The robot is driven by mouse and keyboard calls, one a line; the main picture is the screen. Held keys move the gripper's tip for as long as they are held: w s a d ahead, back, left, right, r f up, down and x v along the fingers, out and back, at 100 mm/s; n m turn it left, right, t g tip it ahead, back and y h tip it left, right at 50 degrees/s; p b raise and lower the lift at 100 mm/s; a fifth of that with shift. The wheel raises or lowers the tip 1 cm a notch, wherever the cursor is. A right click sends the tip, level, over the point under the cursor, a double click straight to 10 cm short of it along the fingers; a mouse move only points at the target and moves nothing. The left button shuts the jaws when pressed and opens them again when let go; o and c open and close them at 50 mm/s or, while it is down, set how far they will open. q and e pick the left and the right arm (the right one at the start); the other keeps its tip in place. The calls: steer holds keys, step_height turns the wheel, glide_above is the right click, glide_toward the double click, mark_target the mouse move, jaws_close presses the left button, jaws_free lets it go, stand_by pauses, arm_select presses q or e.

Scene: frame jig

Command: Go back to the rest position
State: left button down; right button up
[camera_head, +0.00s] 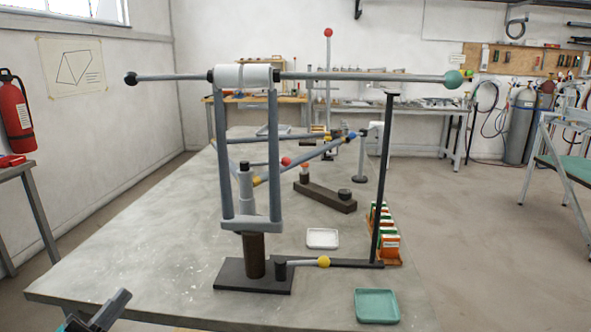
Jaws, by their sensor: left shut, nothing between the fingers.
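My left gripper (105,312) shows at the lower left edge of the picture, only in part, over the near left corner of the table (150,270). It is shut and empty, and stands apart from the frame jig. The jig has a dark base (230,278), a brown post (253,255) and a grey upright frame (227,165). A white cylinder (243,76) tops the frame, in line with a long level rod (360,76) with a teal ball (453,79) at its right end. My right gripper is not in view.
A black upright post (382,180) stands right of the jig. A teal tray (376,306) lies near the front, a white tray (322,238) farther back. Orange and green boxes (388,245) stand at the right edge. The table's left side is clear.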

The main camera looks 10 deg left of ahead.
arm_select(q)
steer(key=d+f+n+g+y, duration=0.1)
steer(key=f, duration=0.1)
steer(key=d+f+n+g, duration=0.1)
steer(key=d+f, duration=0.1)
steer(key=d+f+n+g+y, duration=0.1)
steer(key=d+f, duration=0.1)
steer(key=f, duration=0.1)
steer(key=shift+s+d+n+y, duration=0.2)
steer(key=shift+s+n+y, duration=0.1)
steer(key=shift+n, duration=0.1)
steer(key=s+d+f+n+g+y, duration=0.2)
steer(key=s+d+f+n+g, duration=0.3)
steer(key=s+d+f+g, duration=0.55)
steer(key=s+d+r+n+t+p, duration=0.1)
steer(key=d+n+t+p, duration=0.1)
steer(key=d, duration=0.6)
steer(key=shift+n+y+p, duration=0.3)
steer(key=shift+n+p, duration=0.45)
steer(key=shift+n, duration=0.65)
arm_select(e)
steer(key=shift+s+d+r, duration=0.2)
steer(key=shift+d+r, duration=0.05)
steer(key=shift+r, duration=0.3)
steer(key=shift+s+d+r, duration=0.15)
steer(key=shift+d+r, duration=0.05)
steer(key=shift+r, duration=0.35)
